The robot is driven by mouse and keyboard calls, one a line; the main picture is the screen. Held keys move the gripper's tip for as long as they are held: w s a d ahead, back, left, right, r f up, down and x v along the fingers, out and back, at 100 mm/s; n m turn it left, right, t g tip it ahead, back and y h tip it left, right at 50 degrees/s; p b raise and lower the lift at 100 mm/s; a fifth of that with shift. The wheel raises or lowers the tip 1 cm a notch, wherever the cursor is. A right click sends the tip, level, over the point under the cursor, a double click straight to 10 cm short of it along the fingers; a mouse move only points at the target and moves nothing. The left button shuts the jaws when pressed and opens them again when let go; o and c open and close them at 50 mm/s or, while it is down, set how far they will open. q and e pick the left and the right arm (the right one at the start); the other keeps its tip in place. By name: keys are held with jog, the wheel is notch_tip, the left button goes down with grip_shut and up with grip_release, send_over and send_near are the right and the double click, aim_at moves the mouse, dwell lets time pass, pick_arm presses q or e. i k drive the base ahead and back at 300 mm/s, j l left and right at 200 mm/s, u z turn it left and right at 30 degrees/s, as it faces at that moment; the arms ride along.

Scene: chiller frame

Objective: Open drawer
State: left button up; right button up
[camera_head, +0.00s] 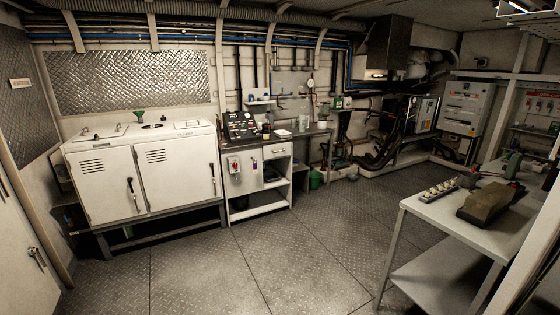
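A small white drawer (271,153) with a dark handle sits under the right part of the countertop of a white bench unit, across the floor near the middle of the view. Its front looks flush with the unit, so it appears shut. Open shelves (262,203) lie below it. Left of it is a panel with red and purple items hanging on it. Neither of my grippers shows in the head view.
A large white chiller cabinet (183,182) with two doors stands left of the bench unit. A metal table (446,215) with tools is at the right. A green bucket (316,179) stands by the back wall. The plate floor (270,262) in front is clear.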

aim_at(274, 150)
jog(key=i+j+z, duration=0.15)
jog(key=i, duration=3.35)
jog(key=i+z, duration=0.3)
jog(key=i, duration=0.3)
jog(key=i+j+z, duration=0.25)
jog(key=i, duration=0.3)
